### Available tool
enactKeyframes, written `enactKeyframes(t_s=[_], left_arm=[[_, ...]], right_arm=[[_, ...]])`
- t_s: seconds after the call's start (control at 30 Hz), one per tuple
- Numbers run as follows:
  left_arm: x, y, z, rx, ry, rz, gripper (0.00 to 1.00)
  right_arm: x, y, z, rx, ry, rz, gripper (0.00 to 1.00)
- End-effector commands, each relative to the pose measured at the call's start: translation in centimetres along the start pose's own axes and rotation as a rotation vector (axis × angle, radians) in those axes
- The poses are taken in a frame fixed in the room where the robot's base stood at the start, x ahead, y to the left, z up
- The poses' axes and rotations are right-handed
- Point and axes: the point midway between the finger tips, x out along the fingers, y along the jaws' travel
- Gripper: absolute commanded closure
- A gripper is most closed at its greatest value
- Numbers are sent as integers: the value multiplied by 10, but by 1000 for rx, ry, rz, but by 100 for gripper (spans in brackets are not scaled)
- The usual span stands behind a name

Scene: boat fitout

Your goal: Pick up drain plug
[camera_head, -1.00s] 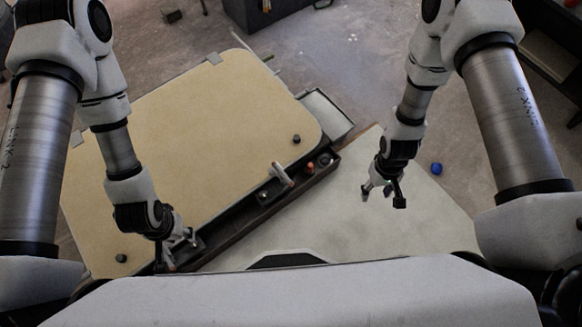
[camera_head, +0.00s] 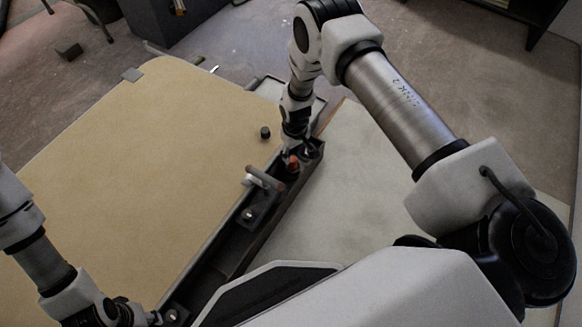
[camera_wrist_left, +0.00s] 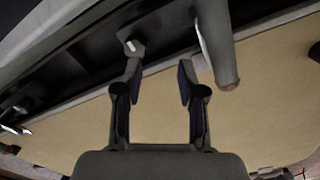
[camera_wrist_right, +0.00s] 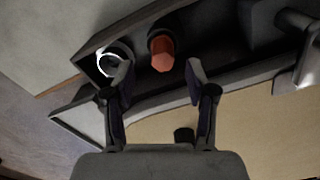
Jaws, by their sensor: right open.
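A red-orange plug with a faceted head (camera_wrist_right: 162,54), likely the drain plug, stands in the dark narrow tray (camera_wrist_right: 225,62); it also shows in the head view (camera_head: 292,163). My right gripper (camera_wrist_right: 160,75) is open over the tray, its fingertips on either side of the plug's line and apart from it in the picture. In the head view the right gripper (camera_head: 301,148) partly covers that end of the tray. My left gripper (camera_wrist_left: 158,68) is open and empty over the near end of the tray, by a small light-tipped fitting (camera_wrist_left: 133,46).
A dark round fitting with a shiny ring (camera_wrist_right: 112,62) stands beside the plug at the tray's end. A grey handle-like part (camera_head: 264,178) sticks up along the tray. A tan panel (camera_head: 150,170) lies left, with a black knob (camera_head: 265,132). The pale surface (camera_head: 340,190) on the right is clear.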

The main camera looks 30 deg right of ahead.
Motion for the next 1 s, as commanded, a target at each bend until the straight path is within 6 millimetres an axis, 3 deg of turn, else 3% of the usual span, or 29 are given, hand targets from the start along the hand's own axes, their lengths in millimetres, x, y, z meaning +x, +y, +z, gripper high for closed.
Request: enactKeyframes(t_s=[0.2, 0.3, 0.53, 0.7, 1.0], left_arm=[[31, 0, 0, 0, 0, 0, 60], [37, 0, 0, 0, -1, 0, 60], [34, 0, 0, 0, 0, 0, 60], [34, 0, 0, 0, 0, 0, 60], [34, 0, 0, 0, 0, 0, 60]], right_arm=[[41, -4, -3, -1, 0, 0, 44], [53, -4, -4, 0, 2, 0, 44], [52, -4, -4, 0, 3, 0, 44], [52, -4, -4, 0, 3, 0, 100], [52, -4, -3, 0, 2, 0, 100]])
